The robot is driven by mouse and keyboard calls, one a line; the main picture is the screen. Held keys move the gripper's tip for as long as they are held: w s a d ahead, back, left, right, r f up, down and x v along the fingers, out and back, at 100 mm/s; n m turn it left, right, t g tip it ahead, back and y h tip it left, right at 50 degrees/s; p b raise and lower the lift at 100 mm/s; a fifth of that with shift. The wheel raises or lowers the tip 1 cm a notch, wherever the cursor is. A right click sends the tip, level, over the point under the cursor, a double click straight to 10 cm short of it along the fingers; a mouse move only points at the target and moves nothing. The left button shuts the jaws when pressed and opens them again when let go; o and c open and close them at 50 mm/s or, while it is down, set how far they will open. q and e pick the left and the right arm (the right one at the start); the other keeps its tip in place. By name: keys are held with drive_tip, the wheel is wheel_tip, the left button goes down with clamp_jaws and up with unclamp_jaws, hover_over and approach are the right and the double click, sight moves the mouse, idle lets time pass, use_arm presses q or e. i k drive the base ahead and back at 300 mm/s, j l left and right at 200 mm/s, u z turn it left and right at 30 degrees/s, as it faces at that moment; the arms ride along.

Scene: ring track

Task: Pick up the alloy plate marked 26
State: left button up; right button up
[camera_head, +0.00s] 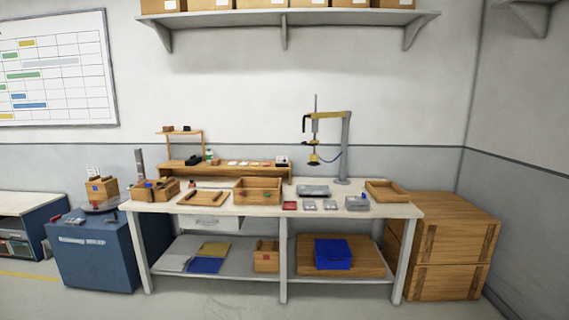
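Small flat plates lie near the front edge of the workbench (265,210): a red one (290,206), a light grey one (309,206) and another light grey one (330,205). The grey pieces have small marks that are too small to read, so I cannot tell which is marked 26. A wider grey slab (313,190) lies behind them. A grey block-like item (357,203) sits to their right. Neither of my grippers is in view.
An open wooden box (258,190) stands left of the plates, and a wooden tray (386,191) lies to the right. A stand with a yellow arm (344,150) rises behind. Wooden crates (445,245) flank the bench's right; a blue cabinet (95,255) its left. Floor shows in front.

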sight(328, 204)
drive_tip(key=i+l, duration=0.2)
drive_tip(key=i, duration=0.2)
drive_tip(key=i+l, duration=0.25)
drive_tip(key=i, duration=0.2)
drive_tip(key=i+l, duration=0.2)
drive_tip(key=i, duration=0.2)
drive_tip(key=i+l, duration=0.2)
drive_tip(key=i, duration=0.2)
